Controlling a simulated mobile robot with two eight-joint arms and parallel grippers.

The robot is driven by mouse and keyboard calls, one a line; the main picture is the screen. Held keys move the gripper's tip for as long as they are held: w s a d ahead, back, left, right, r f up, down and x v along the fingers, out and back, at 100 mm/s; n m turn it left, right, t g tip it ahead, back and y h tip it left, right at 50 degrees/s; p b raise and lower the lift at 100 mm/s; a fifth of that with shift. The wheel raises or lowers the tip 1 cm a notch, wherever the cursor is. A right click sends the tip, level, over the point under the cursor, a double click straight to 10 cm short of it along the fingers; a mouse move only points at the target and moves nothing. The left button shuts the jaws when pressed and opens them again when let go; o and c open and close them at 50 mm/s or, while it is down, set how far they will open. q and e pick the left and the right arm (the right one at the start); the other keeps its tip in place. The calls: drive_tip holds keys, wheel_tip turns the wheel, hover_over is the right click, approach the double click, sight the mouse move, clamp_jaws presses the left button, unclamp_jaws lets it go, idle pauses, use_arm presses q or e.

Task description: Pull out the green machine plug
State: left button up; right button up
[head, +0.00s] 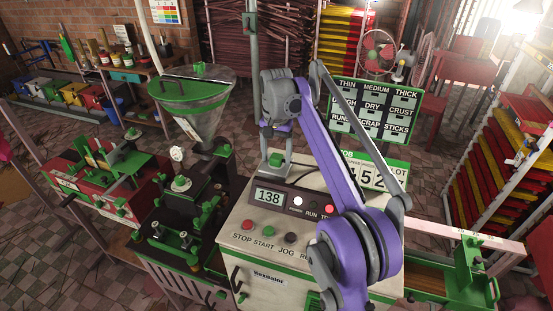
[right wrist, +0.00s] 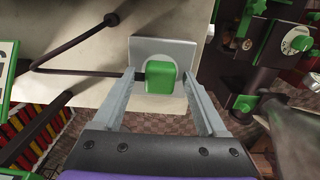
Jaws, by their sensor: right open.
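The green machine plug (right wrist: 161,77) sits in a pale grey socket plate (right wrist: 178,48) in the right wrist view. In the head view the plug (head: 277,158) shows small on the grey socket, at the back of the white control box (head: 262,222). My right gripper (head: 278,143) is open above the socket. In the right wrist view its two fingers (right wrist: 159,80) stand on either side of the plug, with the plug between their tips. Whether they touch it cannot be told. A dark cord (right wrist: 85,73) runs left from the plug. My left gripper is not in view.
A machine with a green-lidded hopper (head: 192,97) stands left of the control box. A grey post (head: 252,45) rises behind the socket. The box front has a 138 display (head: 269,196) and several buttons. A green label board (head: 375,112) stands behind right.

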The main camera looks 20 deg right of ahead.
sight(276, 156)
clamp_jaws()
idle(0.4)
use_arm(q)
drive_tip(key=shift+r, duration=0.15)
use_arm(e)
drive_tip(key=shift+r, duration=0.2)
drive_tip(key=shift+r+p, duration=1)
drive_tip(key=shift+r, duration=0.85)
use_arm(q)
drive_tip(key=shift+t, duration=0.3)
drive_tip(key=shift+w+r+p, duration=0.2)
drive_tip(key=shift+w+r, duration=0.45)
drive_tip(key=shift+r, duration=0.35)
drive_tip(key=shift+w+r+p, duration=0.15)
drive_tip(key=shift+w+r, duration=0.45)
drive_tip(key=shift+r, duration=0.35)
use_arm(e)
drive_tip(key=shift+r, duration=1)
